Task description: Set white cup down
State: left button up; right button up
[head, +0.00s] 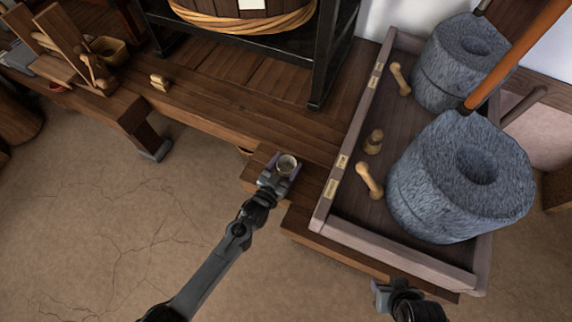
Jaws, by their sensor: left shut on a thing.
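The cup is over the front corner of the wooden bench (262,160), left of the tray. I cannot tell whether its base touches the wood. My right gripper (384,294) is at the bottom right, in front of the tray, apart from the cup. Its fingertips are too small and angled to tell open from shut.
A wooden tray (330,190) on the right holds two grey millstones (440,190) and several small wooden pegs. A black metal rack (318,75) stands behind the cup. A small wooden block (160,82) sits on the bench further left. Bare bench lies between.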

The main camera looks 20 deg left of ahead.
pick_arm(q)
jog(key=shift+f, duration=0.15)
jog(key=o, duration=1.1)
jog(key=shift+r, duration=0.25)
jog(key=shift+s+a+p, duration=0.1)
jog(key=shift+s+p, duration=0.2)
jog(key=p+v, duration=0.5)
jog(key=v, duration=0.6)
jog(key=s+a+r+g+y, duration=0.1)
jog(key=s+a+r+g, duration=0.1)
jog(key=s+r+g, duration=0.1)
jog(key=s+a+r+n+g+y, duration=0.1)
jog(key=s+a+r+g, duration=0.2)
jog(key=s+g, duration=0.3)
jog(key=s+a+r+g+y, duration=0.1)
jog(key=s+a+r+g, duration=0.1)
jog(key=s+r+g, duration=0.3)
jog(key=shift+s+a+r+y, duration=0.1)
jog(key=shift+s+r+y, duration=0.1)
jog(key=shift+s, duration=0.6)
jog(key=shift+s+a+r+y, duration=0.1)
jog(key=shift+s+a+y, duration=0.1)
jog(key=shift+s, duration=0.65)
